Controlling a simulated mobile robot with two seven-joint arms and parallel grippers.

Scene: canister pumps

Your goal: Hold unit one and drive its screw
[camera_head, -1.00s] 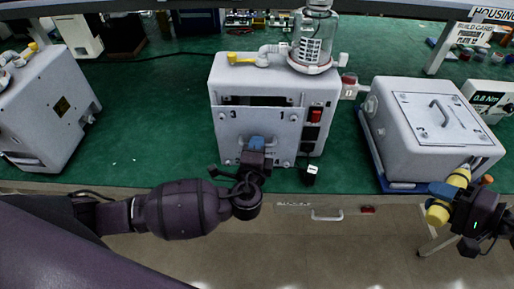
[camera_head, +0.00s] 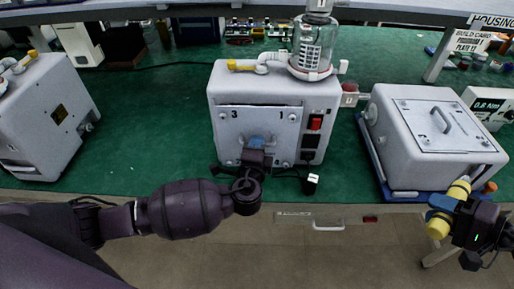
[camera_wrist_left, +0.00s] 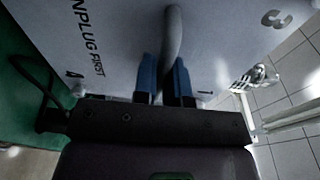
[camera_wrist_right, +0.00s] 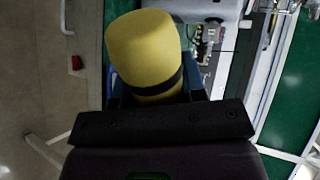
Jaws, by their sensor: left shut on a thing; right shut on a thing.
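The middle white pump unit (camera_head: 222,88) stands on the green bench, with a glass canister (camera_head: 314,45) on top. Its front panel (camera_head: 232,140) carries corner screws and the numbers 3 and 1. My left gripper (camera_head: 257,143) is shut on the grey handle (camera_wrist_left: 173,40) of this panel; the left wrist view shows blue fingers either side of it and "UNPLUG FIRST" lettering. My right gripper (camera_head: 445,205) is shut on a yellow driver (camera_head: 459,189) in front of the right unit, clear of any screw. The driver (camera_wrist_right: 143,50) fills the right wrist view's middle; its tip is hidden.
A white unit (camera_head: 420,135) with a handled lid sits on a blue tray (camera_head: 408,196) at right. Another unit (camera_head: 40,120) stands at left. A torque display (camera_head: 487,104) reads 0.8 Nm. Bench between left and middle units is clear.

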